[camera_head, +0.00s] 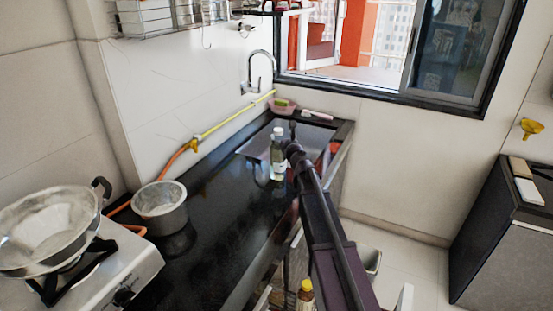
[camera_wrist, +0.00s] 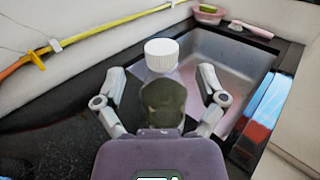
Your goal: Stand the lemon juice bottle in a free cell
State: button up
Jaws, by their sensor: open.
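A bottle with a white cap and a pale label (camera_head: 278,158) stands upright on the black counter near the sink. In the wrist view its white cap (camera_wrist: 161,54) and dark green body show between the fingers. My gripper (camera_wrist: 161,82) is open, with one finger on each side of this bottle; I cannot tell whether they touch it. In the head view my arm partly covers the gripper. A second bottle with a yellow-orange cap (camera_head: 306,290) shows low in the head view, partly cut off. No label can be read, and no cells show clearly.
The sink (camera_wrist: 228,70) lies just beyond the bottle, with a pink dish (camera_wrist: 208,14) and a brush (camera_wrist: 252,29) on its far edge. A yellow hose runs along the wall.

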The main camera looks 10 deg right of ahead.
aim_at(280, 133)
jog(key=shift+w+a+f, duration=0.15)
jog(key=shift+w, duration=1.1)
jog(key=shift+w+a+f, duration=0.1)
jog(key=shift+w+a, duration=0.05)
jog(key=shift+w, duration=1.1)
grip_shut()
